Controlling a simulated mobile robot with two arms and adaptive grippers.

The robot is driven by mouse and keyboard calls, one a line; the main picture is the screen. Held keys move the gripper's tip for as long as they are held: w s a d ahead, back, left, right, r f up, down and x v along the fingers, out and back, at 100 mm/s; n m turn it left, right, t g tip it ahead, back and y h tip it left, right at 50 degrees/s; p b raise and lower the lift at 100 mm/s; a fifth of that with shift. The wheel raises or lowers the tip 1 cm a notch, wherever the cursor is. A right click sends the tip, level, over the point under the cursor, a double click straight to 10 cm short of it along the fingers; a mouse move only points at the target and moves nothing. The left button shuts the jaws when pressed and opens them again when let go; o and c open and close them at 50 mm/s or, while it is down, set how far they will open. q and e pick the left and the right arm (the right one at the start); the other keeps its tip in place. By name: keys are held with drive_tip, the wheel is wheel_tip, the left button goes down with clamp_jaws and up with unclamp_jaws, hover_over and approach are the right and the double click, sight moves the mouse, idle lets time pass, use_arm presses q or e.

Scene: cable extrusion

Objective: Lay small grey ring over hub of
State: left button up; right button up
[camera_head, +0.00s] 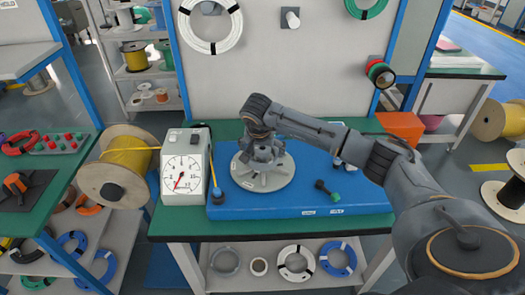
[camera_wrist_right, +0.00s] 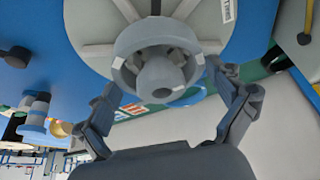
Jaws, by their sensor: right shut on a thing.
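A wide light-grey disc with raised spokes (camera_head: 268,184) lies on the blue base (camera_head: 330,195) of the bench. In the right wrist view, its round grey hub (camera_wrist_right: 157,76) points at the camera. A small grey ring (camera_wrist_right: 127,44) appears around the hub in that view. I cannot tell how far down it sits. My right gripper (camera_head: 262,158) points down over the middle of the disc. In the wrist view its two fingers (camera_wrist_right: 163,72) close on the ring from both sides. In the head view the gripper hides most of the ring and hub. My left gripper is not in view.
A white dial gauge (camera_head: 183,172) stands left of the disc. A yellow cable spool (camera_head: 125,160) is further left, an orange box (camera_head: 401,126) at right. A pale panel (camera_head: 285,70) rises behind.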

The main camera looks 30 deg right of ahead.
drive_tip(key=shift+f+b, duration=0.35)
drive_tip(key=shift+f, duration=0.1)
idle(0.4)
drive_tip(key=o, duration=0.8)
wheel_tip(320, 180, up, 8)
drive_tip(key=p, duration=0.5)
drive_tip(key=shift+r, duration=0.1)
